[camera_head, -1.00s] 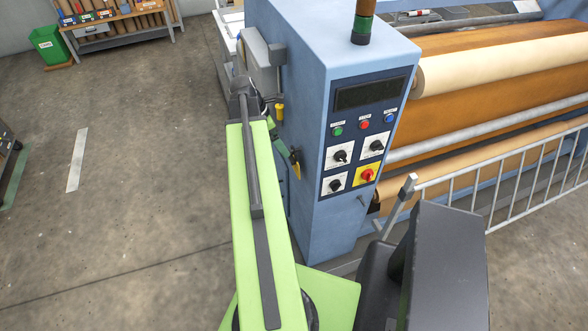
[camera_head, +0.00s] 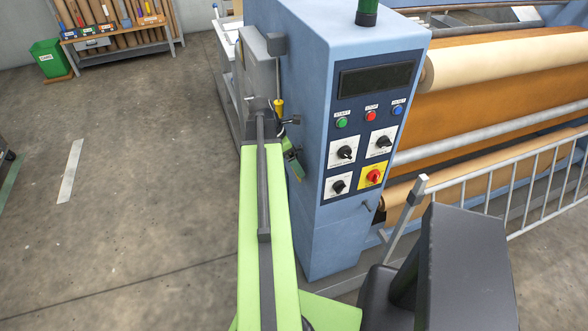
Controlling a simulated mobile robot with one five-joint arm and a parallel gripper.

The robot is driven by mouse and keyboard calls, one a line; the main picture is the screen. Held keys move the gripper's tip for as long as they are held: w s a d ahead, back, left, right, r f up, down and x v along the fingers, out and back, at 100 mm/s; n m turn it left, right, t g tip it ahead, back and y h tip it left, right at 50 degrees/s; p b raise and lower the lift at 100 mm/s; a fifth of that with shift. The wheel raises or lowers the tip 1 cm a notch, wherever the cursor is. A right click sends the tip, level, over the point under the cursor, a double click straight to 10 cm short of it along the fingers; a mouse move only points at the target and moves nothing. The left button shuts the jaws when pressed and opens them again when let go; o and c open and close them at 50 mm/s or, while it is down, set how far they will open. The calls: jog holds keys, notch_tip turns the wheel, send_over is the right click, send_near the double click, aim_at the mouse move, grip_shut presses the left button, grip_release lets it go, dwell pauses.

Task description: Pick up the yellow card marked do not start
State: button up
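I cannot make out a yellow card with readable wording. A small yellow object (camera_head: 278,108) shows on the left side of the blue control cabinet (camera_head: 335,240), just beyond the end of my green arm; it is too small to identify. My gripper (camera_head: 297,166) is a small dark and green shape close to that cabinet side, below and right of the yellow object. Its fingers are too small and partly hidden to tell open from shut. Whether it touches the cabinet or anything else is unclear.
The cabinet front has buttons, black knobs and a red knob on a yellow plate (camera_head: 372,175). A grey box (camera_head: 256,65) juts from its left side. Right are brown rollers (camera_head: 500,90) and a white railing (camera_head: 530,185). The floor (camera_head: 150,200) at left is clear.

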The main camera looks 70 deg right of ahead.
jog(key=shift+r, duration=0.1)
jog(key=c, duration=1.2)
jog(key=shift+r+p, duration=1.15)
jog(key=w+a, duration=0.4)
jog(key=w, duration=0.4)
jog(key=w+a, duration=0.4)
jog(key=w, duration=0.4)
jog(key=shift+a+f+b, duration=0.3)
jog(key=shift+f+b, duration=0.1)
